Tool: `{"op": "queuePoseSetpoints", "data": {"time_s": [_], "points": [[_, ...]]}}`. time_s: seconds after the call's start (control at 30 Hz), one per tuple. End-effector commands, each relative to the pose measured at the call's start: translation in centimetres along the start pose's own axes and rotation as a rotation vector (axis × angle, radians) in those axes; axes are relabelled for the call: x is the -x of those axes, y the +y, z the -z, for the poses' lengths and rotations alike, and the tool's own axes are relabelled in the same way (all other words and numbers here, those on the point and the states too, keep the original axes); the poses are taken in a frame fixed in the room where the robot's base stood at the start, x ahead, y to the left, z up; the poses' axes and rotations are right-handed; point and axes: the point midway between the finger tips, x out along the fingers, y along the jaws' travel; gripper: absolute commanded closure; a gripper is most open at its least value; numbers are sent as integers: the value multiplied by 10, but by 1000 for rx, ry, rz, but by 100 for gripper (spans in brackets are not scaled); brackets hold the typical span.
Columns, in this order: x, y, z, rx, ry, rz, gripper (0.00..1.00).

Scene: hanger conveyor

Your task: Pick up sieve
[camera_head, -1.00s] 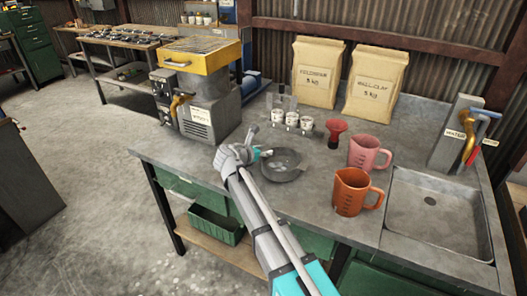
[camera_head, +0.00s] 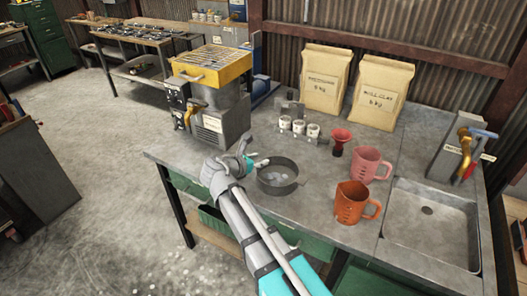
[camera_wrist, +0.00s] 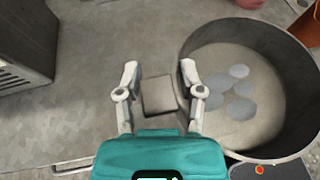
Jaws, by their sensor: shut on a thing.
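The sieve (camera_head: 292,187) is a round grey pan with an upright wall at the front of the bench, left of the orange jug. In the wrist view the sieve (camera_wrist: 292,60) fills the right side, with several pale round patches on its floor. My gripper (camera_wrist: 159,72) is at the sieve's left side, its right finger against the wall. A small grey square piece (camera_wrist: 159,94) shows between the fingers. My gripper (camera_head: 262,161) is shut on the sieve. Whether the sieve is clear of the bench cannot be told.
An orange jug (camera_head: 352,204), a pink jug (camera_head: 367,165) and a red funnel (camera_head: 340,141) stand right of the sieve. Small white cups (camera_head: 299,127) and two paper bags (camera_head: 325,80) are behind. A yellow-topped machine (camera_head: 212,66) stands left, a sink (camera_head: 430,225) right.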

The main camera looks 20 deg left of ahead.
Motion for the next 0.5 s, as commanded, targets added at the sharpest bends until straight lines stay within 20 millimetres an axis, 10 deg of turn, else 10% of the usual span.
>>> {"op": "queuePoseSetpoints", "data": {"time_s": [0.5], "points": [[20, -7, -1, 0, -1, 2, 100]]}}
